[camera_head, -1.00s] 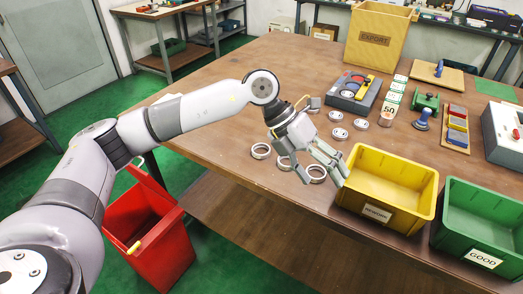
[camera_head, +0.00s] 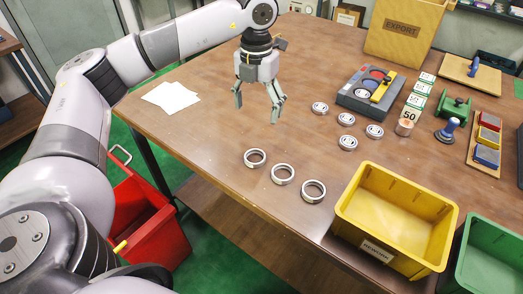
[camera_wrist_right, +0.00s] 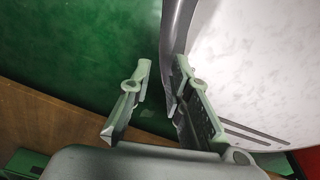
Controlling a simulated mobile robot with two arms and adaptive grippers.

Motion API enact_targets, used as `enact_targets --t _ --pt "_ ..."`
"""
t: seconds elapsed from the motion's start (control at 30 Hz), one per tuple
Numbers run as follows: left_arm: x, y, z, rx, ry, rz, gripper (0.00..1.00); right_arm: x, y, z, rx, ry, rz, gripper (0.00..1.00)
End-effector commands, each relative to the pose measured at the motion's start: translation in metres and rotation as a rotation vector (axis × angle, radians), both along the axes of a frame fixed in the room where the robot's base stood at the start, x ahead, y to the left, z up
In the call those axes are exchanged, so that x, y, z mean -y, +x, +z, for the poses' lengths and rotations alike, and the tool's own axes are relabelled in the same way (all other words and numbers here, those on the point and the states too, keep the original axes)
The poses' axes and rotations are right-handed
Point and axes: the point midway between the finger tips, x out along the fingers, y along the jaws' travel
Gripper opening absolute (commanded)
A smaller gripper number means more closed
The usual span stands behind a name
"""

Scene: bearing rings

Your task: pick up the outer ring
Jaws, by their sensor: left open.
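Three open metal rings lie in a slanting row near the table's front edge: a left ring (camera_head: 247,163), a middle ring (camera_head: 274,180) and a right ring (camera_head: 304,197). I cannot tell for sure which is meant as the outer ring. My left gripper (camera_head: 257,110) points down, fingers spread and empty, above the table behind the left and middle rings. It is apart from them. My right gripper (camera_wrist_right: 160,72) shows in the right wrist view with its fingers apart and nothing between them. No ring shows in that view.
Several smaller discs (camera_head: 347,143) lie right of my left gripper, near a grey case (camera_head: 352,103). A yellow bin (camera_head: 350,222) stands right of the rings, with a green bin (camera_head: 466,270) beyond. White paper (camera_head: 170,97) lies at the left. A red bin (camera_head: 150,215) stands below.

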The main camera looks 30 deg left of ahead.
Motion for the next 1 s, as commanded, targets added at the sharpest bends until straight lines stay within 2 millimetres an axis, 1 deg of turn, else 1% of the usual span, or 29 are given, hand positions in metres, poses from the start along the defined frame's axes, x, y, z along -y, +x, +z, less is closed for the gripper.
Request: enact_targets --t 0.23,0.33,0.4,0.5,0.73,0.9,1.0 --pt "-0.001 -0.002 -0.053 -0.006 0.000 -0.001 0.74 0.004 -0.032 0.004 -0.044 -0.007 0.001 0.18" --pt "-0.001 -0.002 -0.074 -0.005 0.000 -0.001 0.74 0.005 -0.040 0.006 -0.057 -0.007 0.001 0.18" --pt "0.000 -0.002 -0.087 -0.005 0.000 -0.002 0.74 0.005 -0.040 0.007 -0.057 -0.007 0.001 0.18" --pt "0.000 -0.001 -0.102 -0.004 0.000 -0.002 0.74 0.005 -0.035 0.009 -0.050 -0.007 0.001 0.18" --pt "-0.001 -0.001 -0.117 -0.002 -0.001 -0.001 0.74 0.003 -0.016 0.012 -0.020 -0.003 0.001 0.18" --pt "-0.007 -0.002 -0.141 -0.004 -0.001 -0.001 0.74 0.003 -0.016 0.020 -0.020 -0.003 0.002 0.18" --pt "-0.007 -0.002 -0.155 -0.004 0.000 -0.002 0.74 0.003 -0.018 0.020 -0.023 -0.004 0.002 0.18"
